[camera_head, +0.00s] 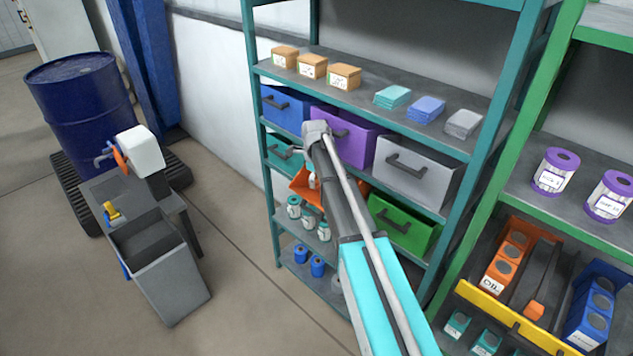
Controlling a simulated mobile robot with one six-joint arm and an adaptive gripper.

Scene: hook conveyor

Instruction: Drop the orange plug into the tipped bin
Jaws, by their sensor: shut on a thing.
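An orange bin (299,190) sits tilted on the teal shelf's third level, between a teal bin and a green bin. My arm crosses in front of it and hides its right part. A small pale patch shows at the bin, and I cannot tell what it is. My arm runs from the bottom edge up to a grey joint in front of the purple bin. My gripper is hidden behind the arm, so its hold cannot be seen. I cannot make out the orange plug.
The teal shelf (513,80) also holds boxes, a purple bin (362,145), a grey bin (415,172) and a green bin (400,226). A green-framed rack stands right. At left are a blue drum (82,105) and a grey open container (165,285). Floor between is clear.

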